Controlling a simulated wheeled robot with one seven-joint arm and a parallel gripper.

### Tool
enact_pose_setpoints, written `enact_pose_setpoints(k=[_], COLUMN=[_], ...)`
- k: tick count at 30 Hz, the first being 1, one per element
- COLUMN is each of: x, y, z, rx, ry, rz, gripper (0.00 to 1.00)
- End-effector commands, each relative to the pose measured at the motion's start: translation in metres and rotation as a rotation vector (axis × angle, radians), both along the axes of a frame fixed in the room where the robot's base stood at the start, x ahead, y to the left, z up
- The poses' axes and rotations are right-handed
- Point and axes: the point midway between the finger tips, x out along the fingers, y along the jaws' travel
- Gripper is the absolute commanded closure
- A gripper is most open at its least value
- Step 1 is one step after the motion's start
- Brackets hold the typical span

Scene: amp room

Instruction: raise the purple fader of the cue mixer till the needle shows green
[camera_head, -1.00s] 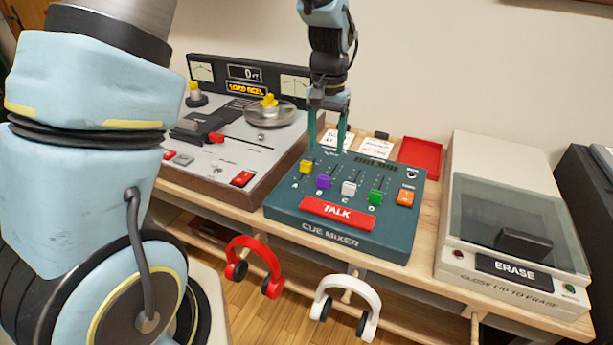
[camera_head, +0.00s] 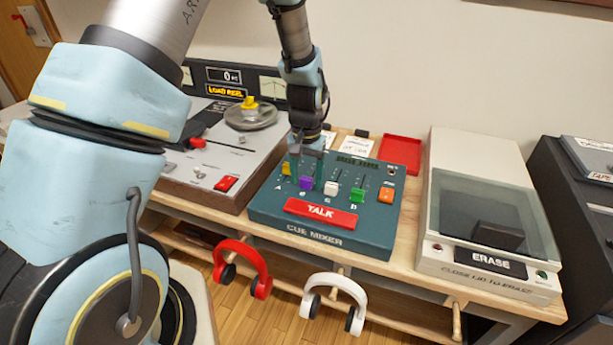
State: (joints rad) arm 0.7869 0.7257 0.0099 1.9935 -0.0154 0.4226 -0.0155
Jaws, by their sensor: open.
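The cue mixer (camera_head: 262,212) is a dark teal box with a red TALK bar and yellow, purple, white and green faders. The purple fader (camera_head: 306,183) sits second from the left, low in its slot. My gripper (camera_head: 306,176) is open and points down over the mixer.
A tape machine (camera_head: 190,166) with a yellow-topped reel hub stands left of the mixer. The eraser (camera_head: 436,250) with a clear lid stands to the right. A red tray (camera_head: 401,152) and papers lie behind. Red headphones (camera_head: 262,287) and white headphones (camera_head: 318,279) hang in front.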

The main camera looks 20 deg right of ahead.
Motion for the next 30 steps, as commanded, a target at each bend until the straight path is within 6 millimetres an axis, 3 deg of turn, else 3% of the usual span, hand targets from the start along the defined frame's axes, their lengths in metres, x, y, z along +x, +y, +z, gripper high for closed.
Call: enact_pose_setpoints(k=[2, 19, 30], x=[0.0, 0.0, 0.0], y=[0.0, 0.0, 0.0], z=[0.0001, 0.0004, 0.0005], rx=[0.0, 0.0, 0.0], ry=[0.0, 0.0, 0.0], rz=[0.0, 0.0, 0.0], gripper=[0.37, 1.0, 1.0])
